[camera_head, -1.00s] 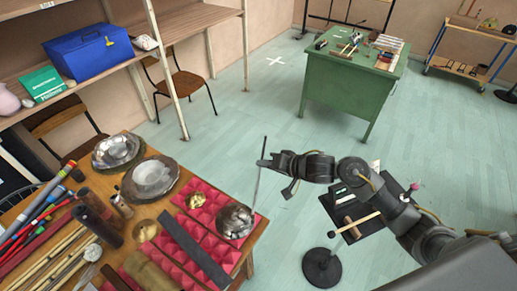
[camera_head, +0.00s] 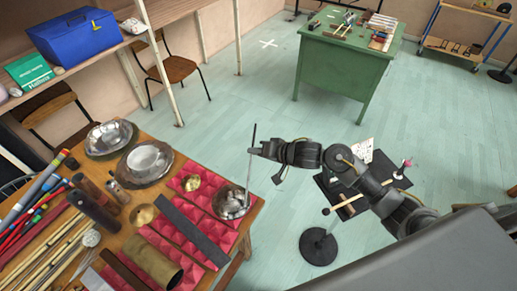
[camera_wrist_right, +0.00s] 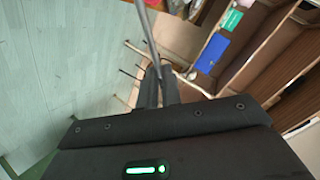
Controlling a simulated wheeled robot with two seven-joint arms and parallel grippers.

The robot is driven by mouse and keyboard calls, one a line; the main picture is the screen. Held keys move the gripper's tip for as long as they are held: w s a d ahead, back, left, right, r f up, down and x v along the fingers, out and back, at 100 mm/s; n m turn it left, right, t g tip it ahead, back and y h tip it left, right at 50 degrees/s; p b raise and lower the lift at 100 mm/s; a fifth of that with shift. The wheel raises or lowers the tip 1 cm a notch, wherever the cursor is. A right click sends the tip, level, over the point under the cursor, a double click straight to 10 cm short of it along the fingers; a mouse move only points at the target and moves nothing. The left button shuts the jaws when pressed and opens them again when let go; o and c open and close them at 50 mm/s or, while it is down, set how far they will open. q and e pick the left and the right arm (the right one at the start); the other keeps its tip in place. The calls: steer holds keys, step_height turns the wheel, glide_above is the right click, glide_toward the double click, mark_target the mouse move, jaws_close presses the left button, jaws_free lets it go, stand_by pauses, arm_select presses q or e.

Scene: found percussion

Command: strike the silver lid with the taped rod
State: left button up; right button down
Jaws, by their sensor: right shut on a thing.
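My right gripper (camera_head: 254,150) is shut on a thin grey rod (camera_head: 251,170), held nearly upright. The rod's lower end overlaps the right edge of a shiny silver domed piece (camera_head: 229,203) on pink foam; I cannot tell whether they touch. Two round silver lid-like pieces, one farther back (camera_head: 107,138) and one nearer (camera_head: 147,161), lie on the wooden table, left of the gripper. Which piece is the silver lid is unclear. In the right wrist view the rod (camera_wrist_right: 149,35) runs up from between the fingers (camera_wrist_right: 159,90). My left gripper is not in view.
Pink foam (camera_head: 218,237) on the table bears small brass domes (camera_head: 190,182) and a dark bar (camera_head: 193,231). Several rods and tubes lie at the table's left. A black round-based stand (camera_head: 318,246) is on the floor to the right. A green table (camera_head: 345,60) stands farther back.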

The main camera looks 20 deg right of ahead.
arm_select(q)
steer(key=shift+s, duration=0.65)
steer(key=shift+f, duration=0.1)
arm_select(e)
steer(key=shift+f, duration=0.1)
